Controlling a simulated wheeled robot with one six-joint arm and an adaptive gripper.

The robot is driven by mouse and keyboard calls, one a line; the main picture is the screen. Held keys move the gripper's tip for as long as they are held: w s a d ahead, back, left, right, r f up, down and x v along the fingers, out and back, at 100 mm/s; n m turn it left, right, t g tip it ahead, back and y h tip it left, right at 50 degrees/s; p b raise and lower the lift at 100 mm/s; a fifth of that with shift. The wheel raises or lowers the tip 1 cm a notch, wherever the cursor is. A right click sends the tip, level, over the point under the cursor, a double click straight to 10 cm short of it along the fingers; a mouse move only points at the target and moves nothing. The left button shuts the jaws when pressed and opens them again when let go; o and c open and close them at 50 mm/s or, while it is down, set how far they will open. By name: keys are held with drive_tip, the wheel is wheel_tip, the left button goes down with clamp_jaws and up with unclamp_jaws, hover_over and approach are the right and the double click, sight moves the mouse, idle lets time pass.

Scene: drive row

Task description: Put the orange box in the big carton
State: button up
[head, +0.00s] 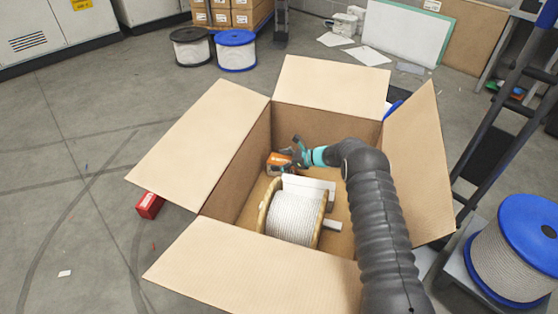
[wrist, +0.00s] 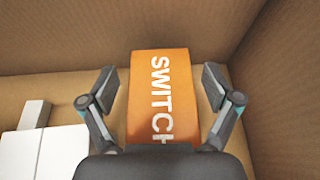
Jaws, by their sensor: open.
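The orange box (head: 278,160) is inside the big carton (head: 232,168), near its back left wall in the head view. In the wrist view the orange box (wrist: 158,98), with white "SWITCH" lettering, lies on the carton floor. My gripper (head: 290,153) reaches down into the carton at the box. In the wrist view my gripper (wrist: 160,88) is open, with one finger on each side of the box and a gap on both sides. The near end of the box is hidden behind my gripper.
A wooden spool of white cable (head: 294,214) and white pieces (head: 308,186) are also in the carton. The carton's flaps stand spread outward. A red box (head: 149,205) lies on the floor at left. A blue cable drum (head: 515,245) stands at right beside a dark ladder-like frame (head: 490,130).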

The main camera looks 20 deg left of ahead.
drive_tip(key=p+v, duration=0.1)
drive_tip(key=v, duration=0.6)
drive_tip(key=shift+w+d, duration=0.1)
drive_tip(key=shift+d, duration=0.05)
drive_tip(key=shift+r, duration=0.15)
